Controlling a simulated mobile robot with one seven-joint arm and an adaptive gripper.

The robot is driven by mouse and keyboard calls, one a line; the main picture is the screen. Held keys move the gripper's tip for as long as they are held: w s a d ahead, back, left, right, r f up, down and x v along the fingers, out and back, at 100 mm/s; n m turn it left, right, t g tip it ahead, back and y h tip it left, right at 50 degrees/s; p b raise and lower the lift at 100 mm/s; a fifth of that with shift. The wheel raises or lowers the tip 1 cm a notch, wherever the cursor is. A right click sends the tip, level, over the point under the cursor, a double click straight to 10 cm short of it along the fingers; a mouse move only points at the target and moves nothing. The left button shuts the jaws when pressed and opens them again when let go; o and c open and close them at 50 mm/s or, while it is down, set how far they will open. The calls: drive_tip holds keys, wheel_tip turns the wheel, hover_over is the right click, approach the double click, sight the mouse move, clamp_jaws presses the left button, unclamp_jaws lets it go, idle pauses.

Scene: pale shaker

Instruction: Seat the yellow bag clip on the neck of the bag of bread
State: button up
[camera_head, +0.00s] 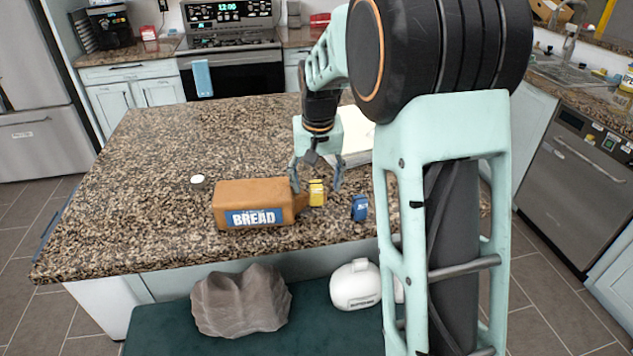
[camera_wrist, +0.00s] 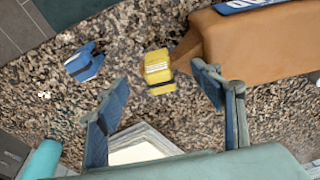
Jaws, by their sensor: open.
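The bag of bread (camera_head: 255,204) lies on the granite island, its tan body labelled BREAD and its narrow neck (camera_wrist: 187,53) pointing right in the head view. The yellow bag clip (camera_head: 316,192) is at the end of the neck; it also shows in the wrist view (camera_wrist: 158,72). I cannot tell whether the clip grips the neck or only sits against it. My gripper (camera_head: 315,186) is open above the clip. In the wrist view its two fingers (camera_wrist: 160,78) stand apart, one on each side of the clip, with nothing visibly held.
A blue clip (camera_head: 360,208) lies right of the yellow one, also seen in the wrist view (camera_wrist: 84,62). A pale flat stack (camera_head: 356,146) lies behind my gripper. A small white disc (camera_head: 197,179) is left of it. The island's left side is largely clear.

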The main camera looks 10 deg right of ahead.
wheel_tip(320, 180, up, 7)
drive_tip(key=s+p, duration=0.1)
drive_tip(key=p, duration=0.3)
drive_tip(key=shift+s, duration=0.2)
idle(0.4)
drive_tip(key=shift+a+f, duration=0.1)
drive_tip(key=shift+f, duration=0.05)
